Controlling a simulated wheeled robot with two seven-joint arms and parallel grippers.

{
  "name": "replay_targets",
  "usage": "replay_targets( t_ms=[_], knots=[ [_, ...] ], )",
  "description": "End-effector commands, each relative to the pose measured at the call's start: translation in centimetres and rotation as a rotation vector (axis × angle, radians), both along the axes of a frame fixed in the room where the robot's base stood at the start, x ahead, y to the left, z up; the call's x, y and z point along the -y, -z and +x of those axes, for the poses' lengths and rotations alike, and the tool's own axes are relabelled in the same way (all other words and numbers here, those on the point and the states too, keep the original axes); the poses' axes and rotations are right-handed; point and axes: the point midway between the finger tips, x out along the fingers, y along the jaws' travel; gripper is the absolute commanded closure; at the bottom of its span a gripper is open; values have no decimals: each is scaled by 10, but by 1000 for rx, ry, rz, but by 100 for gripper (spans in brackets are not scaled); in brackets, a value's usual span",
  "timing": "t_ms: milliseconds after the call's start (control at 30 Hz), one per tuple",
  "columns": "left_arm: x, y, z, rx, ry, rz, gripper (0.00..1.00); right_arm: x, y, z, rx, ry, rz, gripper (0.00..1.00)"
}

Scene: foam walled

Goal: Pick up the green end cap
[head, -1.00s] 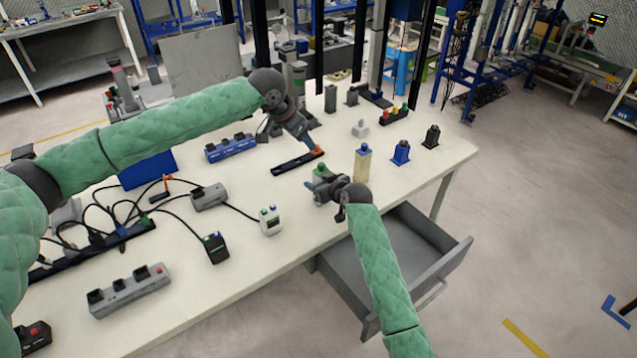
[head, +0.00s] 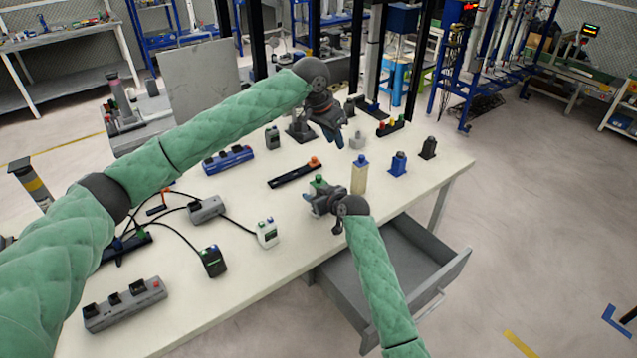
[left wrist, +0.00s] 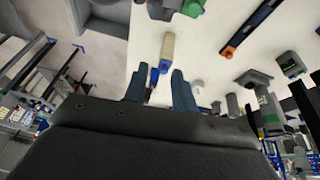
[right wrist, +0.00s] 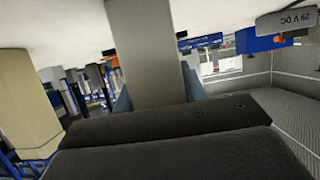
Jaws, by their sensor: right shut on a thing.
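The green end cap (head: 318,181) shows beside the fingers of my right gripper (head: 325,201), low over the front part of the table. In the right wrist view a plain grey block (right wrist: 143,50) fills the space between the fingers, which are shut on it. The green is out of sight in that view, and in the head view the gripper hides most of the block. The green part (left wrist: 192,8) also shows at the top of the left wrist view. My left gripper (head: 332,143) hangs over the back of the table; its fingers (left wrist: 160,85) are apart and empty.
A beige block with a blue top (head: 360,175) stands just right of my right gripper. A blue block (head: 398,163) and a dark block (head: 428,148) stand farther right. A black strip with an orange end (head: 295,172) lies behind. An open drawer (head: 395,270) sticks out in front.

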Motion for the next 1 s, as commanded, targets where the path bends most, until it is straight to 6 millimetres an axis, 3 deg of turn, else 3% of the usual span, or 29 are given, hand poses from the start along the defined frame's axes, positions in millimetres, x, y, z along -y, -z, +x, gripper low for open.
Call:
replay_targets(
  t_ms=[100,300,467,800,1000],
  knots=[
    [-24,4,6,-52,-60,87,73,0,0,0,0,0,0,84],
    [-47,10,-1,-111,-112,192,73,0,0,0,0,0,0,84],
    [-51,20,-3,-128,-131,212,73,0,0,0,0,0,0,84],
    [-46,69,2,-126,-131,212,73,0,0,0,0,0,0,84],
    [-45,79,3,-125,-130,210,73,0,0,0,0,0,0,84]
  ],
)
